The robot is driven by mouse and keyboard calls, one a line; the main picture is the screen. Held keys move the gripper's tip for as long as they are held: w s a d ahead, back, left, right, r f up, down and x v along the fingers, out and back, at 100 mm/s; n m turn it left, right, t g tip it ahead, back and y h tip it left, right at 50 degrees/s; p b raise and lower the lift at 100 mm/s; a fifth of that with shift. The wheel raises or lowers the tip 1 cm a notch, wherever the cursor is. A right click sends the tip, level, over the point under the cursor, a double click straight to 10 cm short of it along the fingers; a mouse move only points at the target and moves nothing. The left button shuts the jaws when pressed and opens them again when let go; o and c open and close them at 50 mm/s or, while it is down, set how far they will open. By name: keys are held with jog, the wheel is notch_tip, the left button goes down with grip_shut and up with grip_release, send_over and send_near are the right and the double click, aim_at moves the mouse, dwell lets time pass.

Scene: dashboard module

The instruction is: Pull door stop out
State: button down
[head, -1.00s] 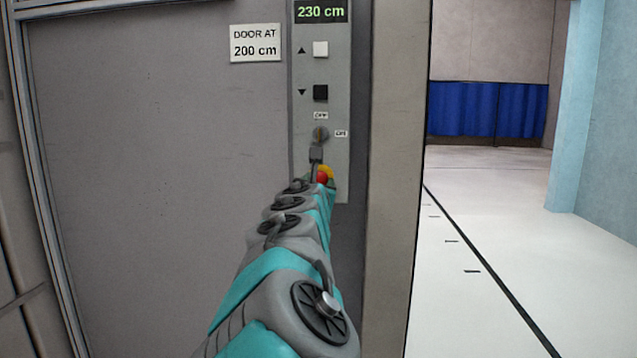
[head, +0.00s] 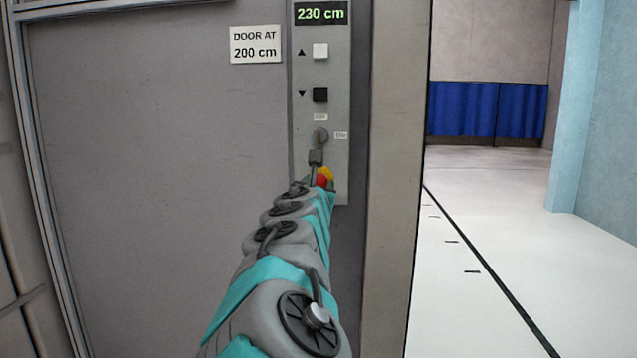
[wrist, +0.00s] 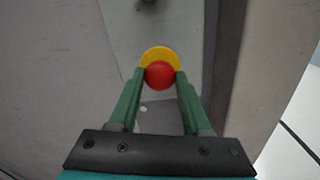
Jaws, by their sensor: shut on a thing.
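The door stop, a red mushroom-shaped button (head: 321,181) on a yellow base (head: 326,173), sits at the lower end of the grey control panel (head: 335,160). It also shows in the wrist view as a red button (wrist: 159,75) with the yellow base (wrist: 157,53) behind it. My gripper (wrist: 160,82) has its green fingers on either side of the red button, shut on it. In the head view my arm partly hides the button and the gripper. I cannot tell whether the button is pushed in or out.
Above the button are a small rotary switch (head: 321,136), a black down button (head: 320,95), a white up button (head: 320,51) and a display (head: 321,13) reading 230 cm. A sign (head: 256,44) reads "DOOR AT 200 cm". Open floor (head: 520,250) lies to the right.

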jog(key=shift+s+f, duration=0.15)
jog(key=shift+c, duration=1.7)
grip_release()
jog(key=shift+s, duration=0.1)
